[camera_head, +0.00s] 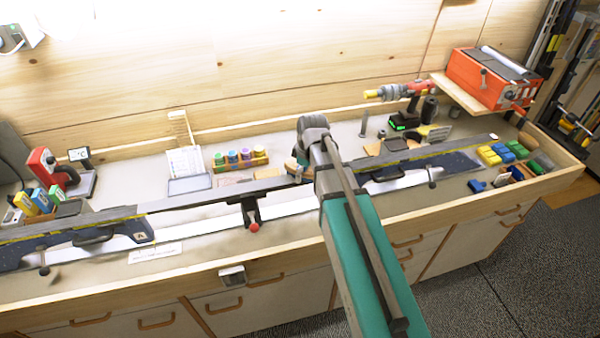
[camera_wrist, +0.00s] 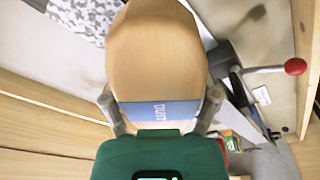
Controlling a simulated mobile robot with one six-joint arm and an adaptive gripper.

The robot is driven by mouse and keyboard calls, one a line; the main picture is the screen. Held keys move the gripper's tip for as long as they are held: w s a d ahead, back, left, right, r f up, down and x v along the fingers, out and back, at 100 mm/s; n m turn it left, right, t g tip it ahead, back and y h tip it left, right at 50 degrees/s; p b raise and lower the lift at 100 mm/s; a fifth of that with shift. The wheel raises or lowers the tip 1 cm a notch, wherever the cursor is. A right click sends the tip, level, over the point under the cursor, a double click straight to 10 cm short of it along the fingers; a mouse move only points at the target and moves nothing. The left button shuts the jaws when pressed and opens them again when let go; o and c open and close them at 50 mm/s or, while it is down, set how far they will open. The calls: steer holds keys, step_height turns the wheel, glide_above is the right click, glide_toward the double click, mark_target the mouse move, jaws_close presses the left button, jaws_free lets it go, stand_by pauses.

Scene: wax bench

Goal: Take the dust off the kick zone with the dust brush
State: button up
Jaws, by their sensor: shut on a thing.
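My gripper (camera_wrist: 160,104) is shut on the dust brush (camera_wrist: 155,50), a rounded wooden body with a blue label reading "DUST" in the wrist view. Its bristles are out of sight beneath it. In the head view my arm hides the gripper and most of the brush. A long dark ski (camera_head: 208,202) lies lengthwise along the bench, over dark end supports and a middle clamp (camera_head: 250,208). The kick zone is not clearly marked out; my arm covers part of the ski's middle. I cannot tell whether the brush touches the ski or where dust lies.
A red-knobbed clamp handle (camera_wrist: 295,66) sticks out right of the brush in the wrist view. Coloured jars (camera_head: 240,158) stand behind the ski. A red iron (camera_head: 42,165) is at left, a red box (camera_head: 492,78) on the right shelf. Coloured blocks (camera_head: 503,151) sit at right.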

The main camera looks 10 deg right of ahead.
steer(key=shift+w+d, duration=0.2)
steer(key=shift+d, duration=1.15)
steer(key=shift+d, duration=0.1)
steer(key=shift+d, duration=1.55)
steer(key=shift+w+d, duration=0.15)
steer(key=shift+d, duration=0.75)
steer(key=shift+w+d, duration=0.1)
steer(key=shift+d, duration=0.75)
steer(key=shift+r, duration=0.1)
steer(key=shift+r+p, duration=2.9)
steer(key=shift+p, duration=0.2)
steer(key=shift+r, duration=0.1)
steer(key=shift+r+p, duration=1.45)
steer(key=shift+p, duration=0.05)
